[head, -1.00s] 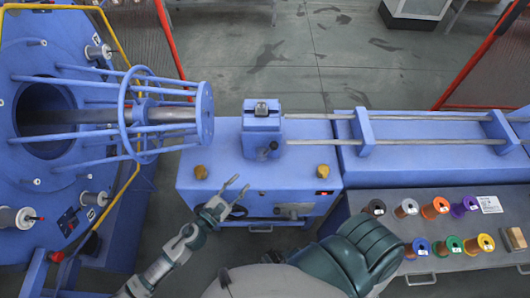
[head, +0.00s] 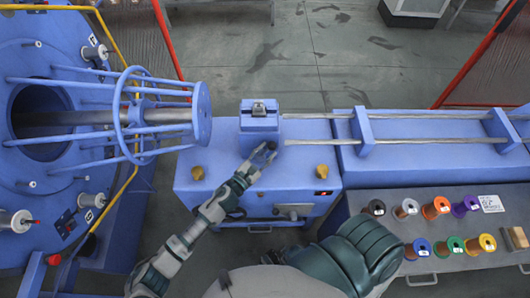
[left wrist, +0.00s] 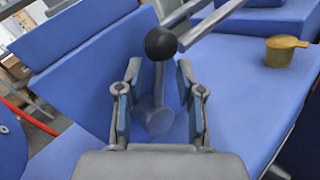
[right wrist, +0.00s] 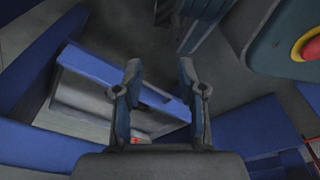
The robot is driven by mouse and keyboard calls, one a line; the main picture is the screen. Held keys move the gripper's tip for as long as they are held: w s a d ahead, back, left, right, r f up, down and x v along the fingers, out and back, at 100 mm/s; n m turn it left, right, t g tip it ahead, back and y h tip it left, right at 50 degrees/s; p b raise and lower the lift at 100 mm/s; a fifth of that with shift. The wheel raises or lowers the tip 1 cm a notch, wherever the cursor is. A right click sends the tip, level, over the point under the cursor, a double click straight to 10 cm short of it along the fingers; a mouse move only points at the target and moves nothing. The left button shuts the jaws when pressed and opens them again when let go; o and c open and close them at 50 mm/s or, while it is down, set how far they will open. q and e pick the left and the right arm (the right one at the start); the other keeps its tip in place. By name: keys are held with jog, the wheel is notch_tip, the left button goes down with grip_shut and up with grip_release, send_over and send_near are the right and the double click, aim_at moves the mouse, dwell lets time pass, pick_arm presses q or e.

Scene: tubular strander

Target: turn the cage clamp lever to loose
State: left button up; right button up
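The lever (left wrist: 161,43) has a round black knob on a grey rod, rising from a round base on a blue housing in the left wrist view. My left gripper (left wrist: 159,72) is open, with one finger on each side of the rod and gaps visible. In the head view my left gripper (head: 260,157) is at the lever, in front of the blue clamp block (head: 259,124), and largely hides it. The blue cage (head: 204,112) stands to the left. My right gripper (right wrist: 159,72) is open and empty in the right wrist view, away from the lever.
Coloured spools (head: 437,207) stand on the grey table (head: 395,270) at right. Thin rods (head: 320,141) run right from the block. A red button (right wrist: 309,49) shows in the right wrist view.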

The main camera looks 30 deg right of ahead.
jog(key=shift+d, duration=0.1)
pick_arm(q)
grip_shut()
pick_arm(e)
jog(key=shift+s+d+f, duration=0.1)
jog(key=shift+s+f, duration=0.05)
jog(key=shift+f, duration=0.1)
